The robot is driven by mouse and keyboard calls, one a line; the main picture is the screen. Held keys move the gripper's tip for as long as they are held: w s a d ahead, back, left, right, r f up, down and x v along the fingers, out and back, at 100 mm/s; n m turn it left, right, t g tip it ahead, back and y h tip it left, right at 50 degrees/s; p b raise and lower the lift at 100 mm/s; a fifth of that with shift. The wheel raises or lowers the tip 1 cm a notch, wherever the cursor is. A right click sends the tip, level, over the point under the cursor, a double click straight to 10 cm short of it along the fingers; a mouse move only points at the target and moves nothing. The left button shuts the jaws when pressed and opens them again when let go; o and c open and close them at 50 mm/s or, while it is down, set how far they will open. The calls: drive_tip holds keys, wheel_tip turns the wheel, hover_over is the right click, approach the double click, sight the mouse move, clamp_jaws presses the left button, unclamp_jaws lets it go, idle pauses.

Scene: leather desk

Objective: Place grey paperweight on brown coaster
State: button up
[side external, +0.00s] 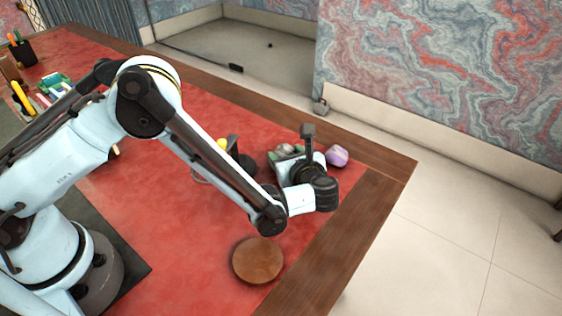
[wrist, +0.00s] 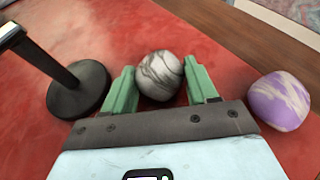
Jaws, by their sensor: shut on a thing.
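The grey paperweight (wrist: 160,74), a rounded stone with dark veins, sits between the green fingers of my gripper (wrist: 159,68) in the wrist view. My gripper is shut on it. In the side external view my gripper (side external: 287,153) is near the far right part of the red desk top, partly hidden by my wrist. I cannot tell whether the paperweight is touching the desk. The brown coaster (side external: 258,261), a flat round disc, lies bare on the red surface near the front right edge, nearer the camera than my gripper.
A purple-and-white stone (wrist: 279,101) lies just right of my gripper; it also shows in the side view (side external: 337,155). A stand with a round black base (wrist: 80,90) is close on the left. Red desk surface around the coaster is clear. A wooden border (side external: 372,190) edges the desk.

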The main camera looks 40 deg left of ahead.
drive_tip(key=shift+f, duration=0.15)
drive_tip(key=o, duration=1.2)
drive_tip(key=shift+o, duration=0.2)
drive_tip(key=shift+r, duration=0.2)
drive_tip(key=v, duration=1.1)
drive_tip(key=shift+d, duration=0.15)
drive_tip(key=shift+s+d+r, duration=0.15)
drive_tip(key=shift+s+d, duration=0.1)
drive_tip(key=shift+d, duration=0.05)
drive_tip(key=shift+c, duration=1.1)
